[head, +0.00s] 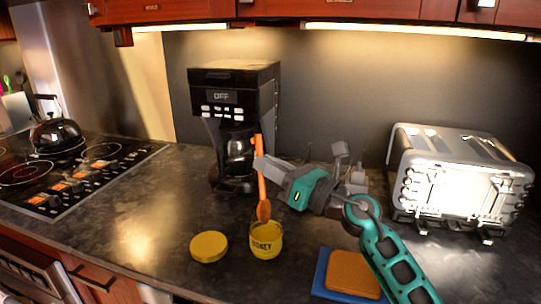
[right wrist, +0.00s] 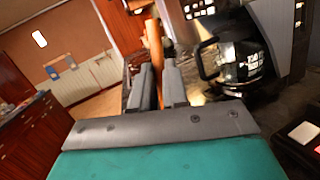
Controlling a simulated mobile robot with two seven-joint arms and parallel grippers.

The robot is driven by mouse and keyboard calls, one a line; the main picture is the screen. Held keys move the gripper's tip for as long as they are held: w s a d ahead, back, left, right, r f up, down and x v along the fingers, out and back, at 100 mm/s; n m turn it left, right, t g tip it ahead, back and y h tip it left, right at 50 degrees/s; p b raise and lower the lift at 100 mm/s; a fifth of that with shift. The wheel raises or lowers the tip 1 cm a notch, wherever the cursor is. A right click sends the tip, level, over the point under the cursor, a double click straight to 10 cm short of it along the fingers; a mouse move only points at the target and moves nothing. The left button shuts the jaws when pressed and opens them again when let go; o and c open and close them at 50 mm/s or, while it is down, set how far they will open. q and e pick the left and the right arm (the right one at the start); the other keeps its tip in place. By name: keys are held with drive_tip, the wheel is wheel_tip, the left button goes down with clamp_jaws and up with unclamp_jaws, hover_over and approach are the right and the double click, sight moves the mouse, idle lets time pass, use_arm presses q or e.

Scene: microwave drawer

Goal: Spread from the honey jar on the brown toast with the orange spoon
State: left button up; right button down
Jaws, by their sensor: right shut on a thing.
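The honey jar (head: 266,240) is yellow, labelled HONEY, and stands open on the dark counter. Its yellow lid (head: 208,246) lies flat to its left. The orange spoon (head: 263,195) is upright, its bowl end at the jar's mouth; I cannot tell whether the bowl is inside the jar. My right gripper (head: 262,165) is shut on the upper part of the spoon. In the right wrist view the spoon (right wrist: 154,45) rises between the fingers (right wrist: 158,82). The brown toast (head: 352,273) lies on a blue board (head: 320,279) to the right of the jar. My left gripper is not in view.
A black coffee maker (head: 240,90) stands behind the jar and close to my right gripper. A silver toaster (head: 458,180) stands at the right. A stovetop (head: 75,175) with a black kettle (head: 57,133) is at the left. The counter left of the lid is clear.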

drive_tip(key=b, duration=0.1)
hover_over(270, 208)
wheel_tip(270, 208, down, 5)
drive_tip(key=shift+w+r, duration=0.1)
drive_tip(key=shift+r, duration=0.1)
drive_tip(key=shift+f+b, duration=0.6)
drive_tip(key=shift+b, duration=0.15)
use_arm(q)
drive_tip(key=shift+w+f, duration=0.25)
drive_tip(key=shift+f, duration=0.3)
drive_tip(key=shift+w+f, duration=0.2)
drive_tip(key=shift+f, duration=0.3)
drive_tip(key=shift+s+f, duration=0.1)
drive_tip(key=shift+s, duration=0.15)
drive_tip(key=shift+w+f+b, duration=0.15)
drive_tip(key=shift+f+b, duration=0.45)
drive_tip(key=shift+b, duration=0.05)
use_arm(e)
drive_tip(key=shift+f, duration=0.7)
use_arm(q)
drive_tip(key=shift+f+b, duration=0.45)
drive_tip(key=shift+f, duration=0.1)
use_arm(e)
drive_tip(key=shift+f, duration=0.55)
